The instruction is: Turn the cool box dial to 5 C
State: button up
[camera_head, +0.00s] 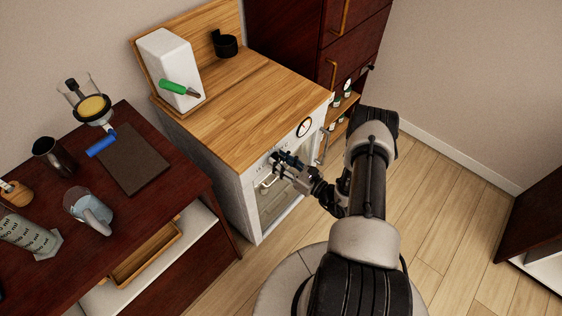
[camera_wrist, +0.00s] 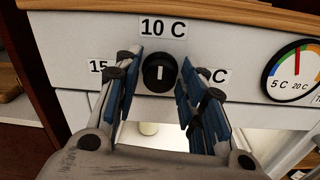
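The cool box (camera_head: 240,190) is a white cabinet with a wooden top and a glass-fronted door. Its black dial (camera_wrist: 160,72) sits on the white front panel, with its white mark upright towards the 10 C label (camera_wrist: 164,28) above. A label starting with 15 (camera_wrist: 98,67) is at the left, and a label (camera_wrist: 219,75) at the right shows only its C; my fingers partly cover both. My gripper (camera_head: 276,159) is at the panel. In the wrist view its blue-padded fingers (camera_wrist: 158,75) are open, one on each side of the dial, with visible gaps.
A round gauge (camera_head: 304,127) with a red needle is on the panel's right. A dark red table (camera_head: 195,185) with lab items is at the left.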

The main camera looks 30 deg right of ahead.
jog(key=c, duration=0.7)
jog(key=shift+m, duration=0.4)
jog(key=m+b, duration=0.2)
jog(key=m, duration=0.1)
jog(key=shift+f, duration=0.1)
jog(key=m+b, duration=0.1)
jog(key=m, duration=0.3)
jog(key=shift+m, duration=0.3)
jog(key=m+b, duration=0.1)
jog(key=m, duration=0.3)
jog(key=shift+m+t+h+b, duration=0.3)
jog(key=shift+m+b, duration=0.05)
jog(key=shift+m, duration=1.55)
